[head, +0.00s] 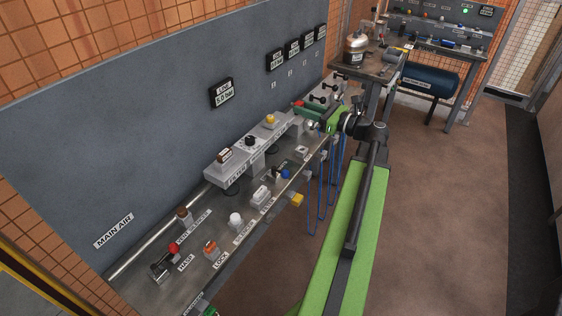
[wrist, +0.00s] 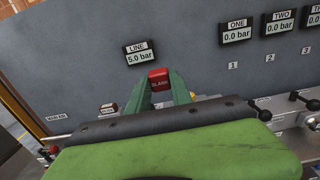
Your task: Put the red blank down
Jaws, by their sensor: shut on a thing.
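The red blank (wrist: 159,77), with lettering on its face, is between the two green fingers of my gripper (wrist: 158,88) in the wrist view. My gripper is shut on it and holds it in front of the grey wall panel (wrist: 100,75). In the head view my gripper (head: 306,107) is at the far part of the steel bench, with the red blank (head: 298,103) a small red patch at its tip. What lies directly below the blank is hidden by my gripper and wrist.
The steel bench (head: 150,285) carries a raised grey block (head: 222,172), a red-knobbed valve (head: 173,248), an orange lock (head: 210,247) and a white knob (head: 235,219). Blue hoses (head: 321,200) hang off its front edge. A dark blue tank (head: 430,80) stands beyond. The brown floor at right is clear.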

